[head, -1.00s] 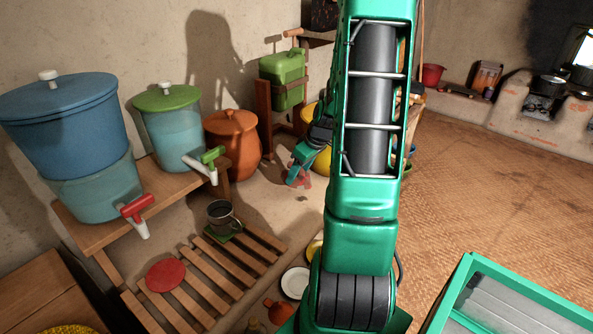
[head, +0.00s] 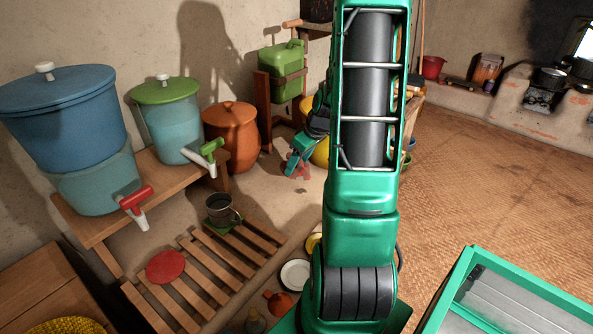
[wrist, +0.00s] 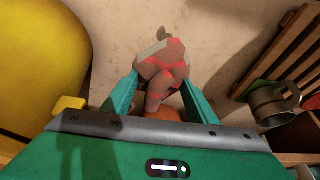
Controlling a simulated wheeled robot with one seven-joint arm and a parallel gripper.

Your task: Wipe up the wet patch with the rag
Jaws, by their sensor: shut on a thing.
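My gripper (wrist: 155,92) is shut on a rag (wrist: 163,68), brownish with red bands, bunched between the teal fingers and hanging out beyond them. In the wrist view the rag is over the pale earthen floor; whether it touches the floor I cannot tell. In the head view my gripper (head: 296,160) is low, between the orange clay pot and my arm, with the reddish rag (head: 300,171) beside it.
A yellow vessel (wrist: 40,60) stands close left of my gripper in the wrist view. A slatted wooden rack (head: 215,262) with a dark mug (head: 221,209) lies to the other side. The clay pot (head: 232,137) and green jerrycan (head: 281,73) stand near the wall.

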